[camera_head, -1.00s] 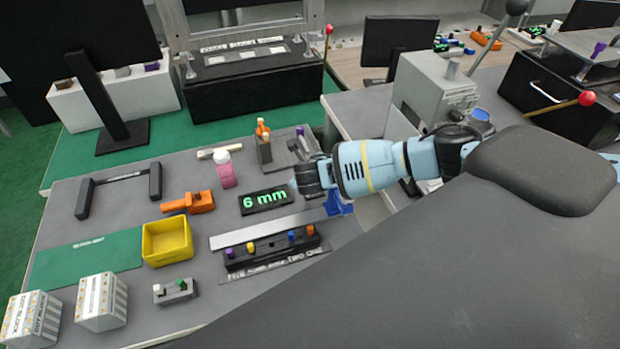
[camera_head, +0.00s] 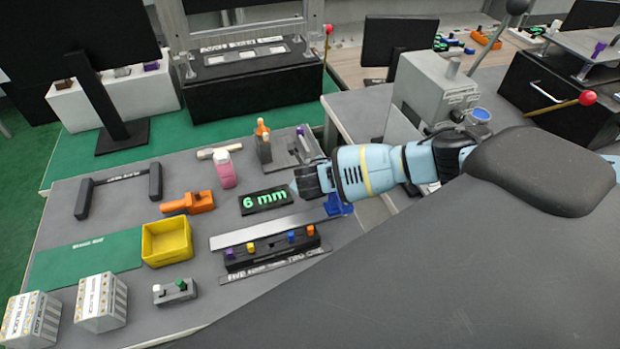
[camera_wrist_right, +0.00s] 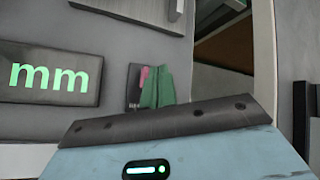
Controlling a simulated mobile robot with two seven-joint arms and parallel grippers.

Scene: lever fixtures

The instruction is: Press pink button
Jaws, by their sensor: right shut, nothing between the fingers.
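In the right wrist view a small pink patch (camera_wrist_right: 144,76), which looks like the pink button, shows on a dark plate (camera_wrist_right: 132,84) right of the "mm" sign (camera_wrist_right: 50,78). Green fingertips (camera_wrist_right: 158,88), pressed together and empty, cover part of it. I cannot tell whether they touch it. In the head view my right gripper (camera_head: 308,181) is over the desk at the right end of the "6 mm" sign (camera_head: 266,200) and hides what is under it. My left gripper is not in view.
A pink bottle-like object (camera_head: 225,172) stands left of the gripper, with an orange-handled tool (camera_head: 190,203) and a yellow bin (camera_head: 167,242) further left. A black strip with coloured knobs (camera_head: 273,250) lies below. A grey machine (camera_head: 430,95) stands behind my arm.

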